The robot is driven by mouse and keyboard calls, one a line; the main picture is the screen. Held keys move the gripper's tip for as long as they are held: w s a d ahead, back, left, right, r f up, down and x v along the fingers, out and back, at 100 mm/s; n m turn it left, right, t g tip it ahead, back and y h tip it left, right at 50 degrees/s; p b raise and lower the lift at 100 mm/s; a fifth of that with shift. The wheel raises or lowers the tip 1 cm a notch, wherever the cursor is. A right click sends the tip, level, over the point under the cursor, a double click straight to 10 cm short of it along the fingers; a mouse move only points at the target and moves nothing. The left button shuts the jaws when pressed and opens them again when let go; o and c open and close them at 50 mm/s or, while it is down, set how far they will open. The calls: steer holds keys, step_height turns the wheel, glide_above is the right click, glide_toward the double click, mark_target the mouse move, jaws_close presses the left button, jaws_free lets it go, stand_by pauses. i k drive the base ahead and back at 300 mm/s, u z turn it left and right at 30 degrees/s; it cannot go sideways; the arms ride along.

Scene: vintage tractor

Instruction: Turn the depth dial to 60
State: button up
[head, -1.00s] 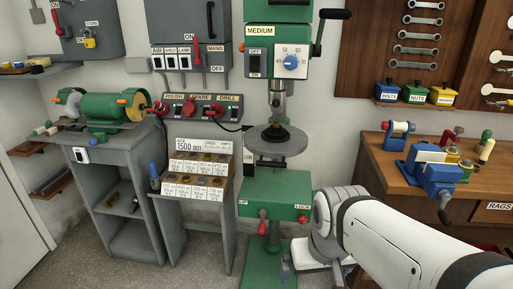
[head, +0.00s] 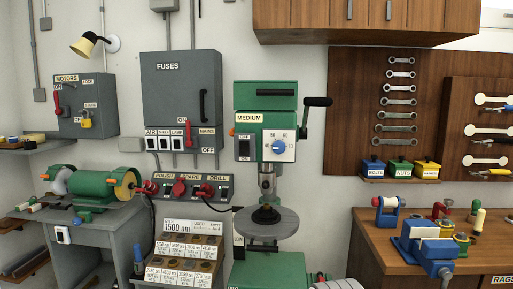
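The depth dial (head: 278,148) is a round blue knob on a white numbered face, on the front of the green drill press head (head: 265,103). Its numbers are small, and I cannot tell which one the knob points to. A MEDIUM label (head: 249,118) and an ON/OFF switch (head: 243,147) sit to its left. A black crank handle (head: 318,102) sticks out at the upper right of the head. My gripper is not in view; only a white bit of my arm shows at the bottom edge, well below the dial.
The round drill table (head: 265,226) stands below the dial. A shelf of labelled boxes (head: 183,260) and a bench grinder (head: 103,187) are to the left. A wooden workbench (head: 385,250) with a blue vise (head: 432,255) is to the right. The space before the dial looks clear.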

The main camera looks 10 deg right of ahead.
mark_target(278, 146)
steer(key=u, duration=2.4)
steer(key=k, duration=1.05)
steer(key=z, duration=2.05)
steer(key=i, duration=1)
steer(key=z, duration=0.1)
